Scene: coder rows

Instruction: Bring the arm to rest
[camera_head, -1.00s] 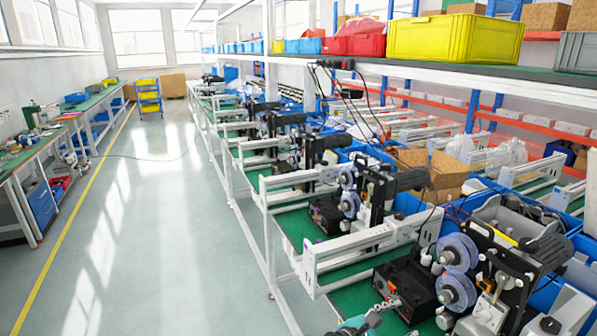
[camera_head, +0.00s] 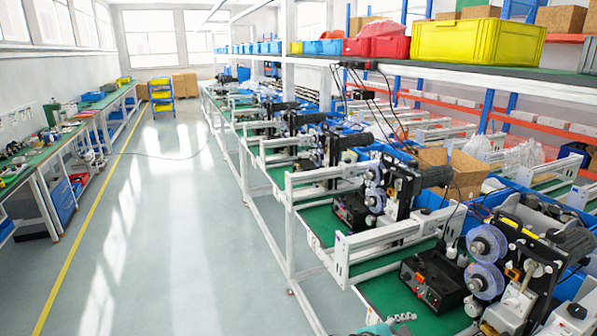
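Neither of my grippers can be made out in the head view. A small teal and grey piece shows at the bottom edge, by the near bench; I cannot tell whether it is part of my arm or a thing lying there. Whether my grippers hold anything is hidden.
A long row of white-framed benches (camera_head: 400,233) with coder machines (camera_head: 487,262) runs along the right. A black control box (camera_head: 433,280) stands on the near green top. A yellow crate (camera_head: 462,42) sits on the shelf above. The aisle floor (camera_head: 200,250) is clear; a workbench (camera_head: 42,160) lines the left.

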